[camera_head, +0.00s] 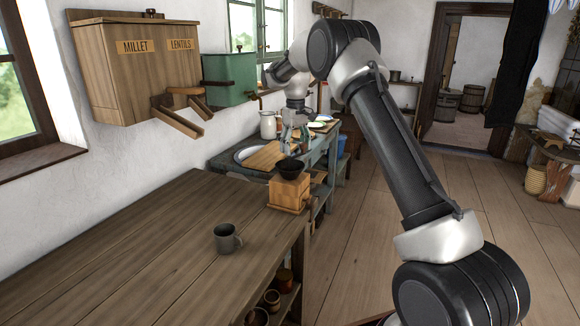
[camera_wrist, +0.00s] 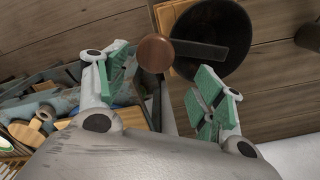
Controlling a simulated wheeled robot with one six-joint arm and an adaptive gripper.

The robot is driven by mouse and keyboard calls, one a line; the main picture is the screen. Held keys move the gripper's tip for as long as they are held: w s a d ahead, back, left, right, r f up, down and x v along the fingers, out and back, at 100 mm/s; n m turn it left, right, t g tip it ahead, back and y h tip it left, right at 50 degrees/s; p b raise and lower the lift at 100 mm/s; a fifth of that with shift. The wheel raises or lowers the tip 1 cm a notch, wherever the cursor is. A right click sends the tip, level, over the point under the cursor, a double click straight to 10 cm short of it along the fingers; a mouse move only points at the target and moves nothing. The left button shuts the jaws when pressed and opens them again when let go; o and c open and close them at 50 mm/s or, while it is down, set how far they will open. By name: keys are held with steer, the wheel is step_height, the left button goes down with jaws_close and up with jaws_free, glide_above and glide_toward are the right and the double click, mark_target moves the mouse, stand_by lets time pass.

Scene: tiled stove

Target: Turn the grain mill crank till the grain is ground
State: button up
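The grain mill is a wooden box (camera_head: 289,194) with a black bowl-like hopper (camera_head: 290,168), standing at the far right corner of the wooden counter. In the wrist view the round black hopper (camera_wrist: 222,30) is seen from above. Its dark crank arm (camera_wrist: 202,49) ends in a brown wooden knob (camera_wrist: 155,53). My gripper (camera_head: 295,142) is above the mill in the head view. In the wrist view my gripper (camera_wrist: 162,82) is open, its green-padded fingers apart and the knob ahead of the gap between them. The knob is not gripped. The grain cannot be made out.
A grey mug (camera_head: 227,239) stands on the counter (camera_head: 130,250) nearer to me. Behind the mill is a lower bench with a basin (camera_head: 243,153) and a wooden board (camera_head: 266,156). A wall box labelled millet and lentils (camera_head: 150,70) and a green tank (camera_head: 230,80) hang at left.

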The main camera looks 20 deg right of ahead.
steer(key=o, duration=0.3)
step_height(320, 180, up, 7)
stand_by(0.7)
step_height(320, 180, up, 12)
step_height(320, 180, down, 7)
steer(key=m, duration=0.1)
steer(key=s+d+m+t, duration=0.1)
steer(key=s+d, duration=0.1)
steer(key=s, duration=1.4)
steer(key=s+d+m+t, duration=0.1)
steer(key=s+d+t, duration=0.1)
steer(key=s, duration=1.5)
steer(key=s+d+m+t, duration=0.1)
steer(key=s+d, duration=0.3)
steer(key=s, duration=1.2)
steer(key=shift+s, duration=0.2)
